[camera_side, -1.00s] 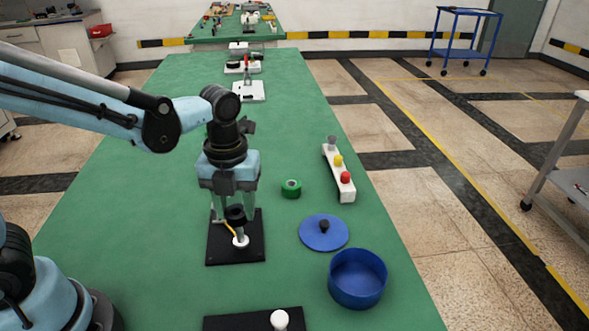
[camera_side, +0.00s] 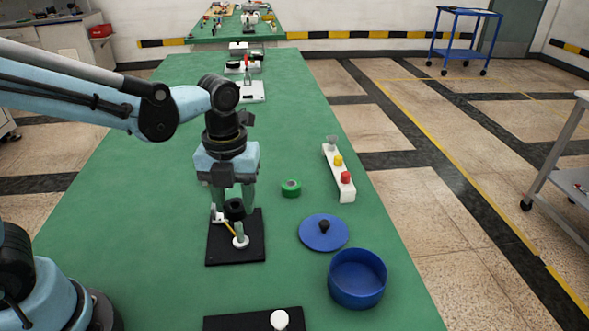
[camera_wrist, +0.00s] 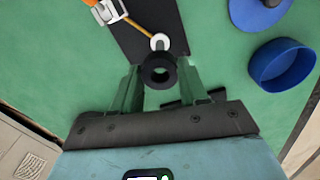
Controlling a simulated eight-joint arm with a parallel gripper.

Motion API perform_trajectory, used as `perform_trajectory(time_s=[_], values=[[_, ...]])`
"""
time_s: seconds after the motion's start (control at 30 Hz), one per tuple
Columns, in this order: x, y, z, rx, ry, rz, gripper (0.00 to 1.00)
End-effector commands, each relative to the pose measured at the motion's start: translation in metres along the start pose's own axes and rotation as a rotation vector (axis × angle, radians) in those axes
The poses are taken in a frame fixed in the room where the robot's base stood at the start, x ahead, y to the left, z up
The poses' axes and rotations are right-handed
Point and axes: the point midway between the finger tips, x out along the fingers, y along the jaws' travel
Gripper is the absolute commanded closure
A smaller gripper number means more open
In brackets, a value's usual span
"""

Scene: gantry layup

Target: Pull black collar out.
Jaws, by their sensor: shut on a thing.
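The black collar (camera_side: 235,209) is a thick dark ring. My gripper (camera_side: 234,204) is shut on it, with one green finger on each side. In the wrist view the collar (camera_wrist: 158,70) sits between the fingertips of my gripper (camera_wrist: 160,80), its hole facing the camera. Below it stands a short peg (camera_side: 239,230) with a white round base on a black plate (camera_side: 220,250). The collar is at the peg's upper end or just above it; I cannot tell whether the tip is still inside. A thin yellow rod (camera_wrist: 136,25) runs from a small white block to the peg's base.
A green ring (camera_side: 291,188), a blue lid (camera_side: 324,233) with a black knob and an open blue round box (camera_side: 357,278) stand to the right. A white strip (camera_side: 346,190) with coloured knobs is behind them. Another dark plate (camera_side: 240,323) with a white knob lies in front.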

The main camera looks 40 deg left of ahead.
Motion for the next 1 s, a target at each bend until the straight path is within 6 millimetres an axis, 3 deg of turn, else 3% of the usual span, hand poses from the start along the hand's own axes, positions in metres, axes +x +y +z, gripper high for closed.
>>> perform_trajectory(time_s=[0.4, 0.8, 1.0], values=[[-0.022, 0.0, 0.0, 0.0, 0.0, 0.0, 0.96], [-0.025, 0.0, 0.0, -0.002, 0.0, 0.0, 0.96], [-0.028, 0.002, 0.003, -0.125, 0.0, 0.0, 0.96]])
